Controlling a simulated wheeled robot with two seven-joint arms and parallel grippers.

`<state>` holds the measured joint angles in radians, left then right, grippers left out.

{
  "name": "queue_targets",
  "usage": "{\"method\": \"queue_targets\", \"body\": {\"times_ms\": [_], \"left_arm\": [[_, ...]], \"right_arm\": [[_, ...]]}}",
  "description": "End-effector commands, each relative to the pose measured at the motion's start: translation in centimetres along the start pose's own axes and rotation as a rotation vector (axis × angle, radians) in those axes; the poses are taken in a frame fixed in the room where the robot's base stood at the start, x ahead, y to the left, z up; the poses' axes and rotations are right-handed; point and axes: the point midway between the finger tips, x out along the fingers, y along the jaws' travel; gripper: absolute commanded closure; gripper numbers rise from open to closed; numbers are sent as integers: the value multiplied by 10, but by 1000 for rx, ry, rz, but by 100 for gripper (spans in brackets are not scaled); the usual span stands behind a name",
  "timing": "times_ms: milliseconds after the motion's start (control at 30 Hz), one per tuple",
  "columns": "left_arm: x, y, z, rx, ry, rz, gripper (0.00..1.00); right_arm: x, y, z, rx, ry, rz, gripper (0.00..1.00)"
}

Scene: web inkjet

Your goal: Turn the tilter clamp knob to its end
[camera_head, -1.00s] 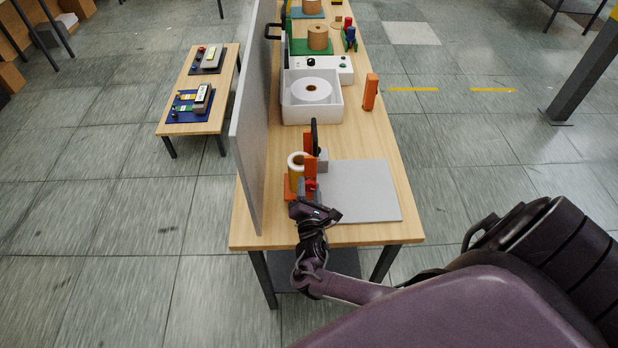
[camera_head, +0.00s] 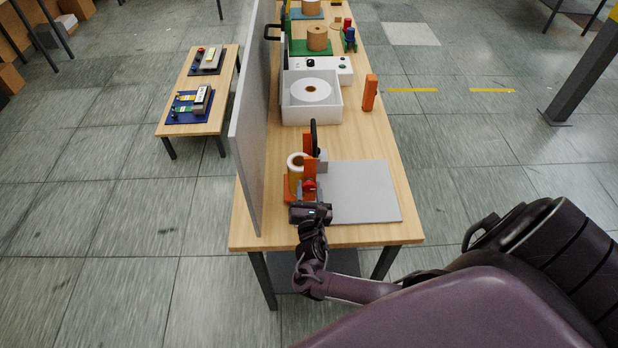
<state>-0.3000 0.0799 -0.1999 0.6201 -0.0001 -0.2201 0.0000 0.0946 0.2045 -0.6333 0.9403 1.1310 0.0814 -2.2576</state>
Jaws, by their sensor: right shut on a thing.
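The tilter is an orange upright device (camera_head: 309,166) near the front end of the long wooden table. Its small red clamp knob (camera_head: 309,185) faces me. My right gripper (camera_head: 310,193) reaches up from the table's front edge and is shut on the red knob. The fingers cover part of the knob, so its exact angle is hard to tell. A black handle or wheel (camera_head: 313,132) stands at the tilter's back. My left gripper is not in view.
A roll (camera_head: 296,172) stands left of the tilter, close to a grey upright panel (camera_head: 255,110). A grey plate (camera_head: 365,190) lies to the right. Behind are an orange block (camera_head: 370,92) and a white tray (camera_head: 318,112) holding a white roll.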

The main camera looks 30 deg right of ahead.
Motion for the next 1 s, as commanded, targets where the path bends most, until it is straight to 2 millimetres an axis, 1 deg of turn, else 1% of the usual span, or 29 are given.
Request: {"method": "queue_targets", "body": {"times_ms": [267, 300, 433, 467, 767, 867, 1000], "left_arm": [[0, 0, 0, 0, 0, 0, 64], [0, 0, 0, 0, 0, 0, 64], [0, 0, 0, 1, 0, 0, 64], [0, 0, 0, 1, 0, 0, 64], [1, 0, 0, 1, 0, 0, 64], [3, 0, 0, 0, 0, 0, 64], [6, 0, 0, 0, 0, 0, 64]], "right_arm": [[-1, -1, -2, -5, 6, 1, 85], [-1, -1, -2, -5, 6, 1, 60], [-1, -1, -2, -4, 4, 0, 43], [-1, 0, -2, -4, 4, 0, 41], [-3, 0, -1, -2, 2, 1, 41], [-13, -1, -2, -3, 2, 1, 41], [-37, -1, -3, -2, 4, 2, 41]]}}
